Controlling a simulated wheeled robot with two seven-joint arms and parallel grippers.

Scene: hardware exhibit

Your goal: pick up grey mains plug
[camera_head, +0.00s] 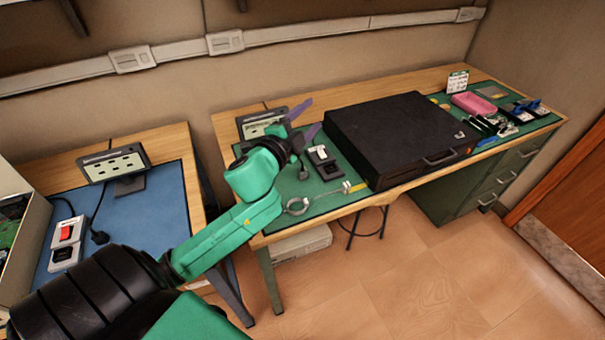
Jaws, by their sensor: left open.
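A dark grey mains plug (303,173) lies on the green mat (345,200) of the right-hand bench, just below my left gripper and partly hidden by it. My left gripper (314,114) has two purple fingers spread apart with nothing seen between them. It hovers above the left part of that mat, fingers pointing right. A second dark plug (99,237) on a black cable lies on the blue mat (150,230) of the left bench. My right gripper does not show.
A large black case (400,135) stands right of the gripper. A white and black switch box (323,162) sits close by. A meter panel (262,122) stands behind the wrist. A red-switch box (66,242) and another panel (114,162) are on the left bench.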

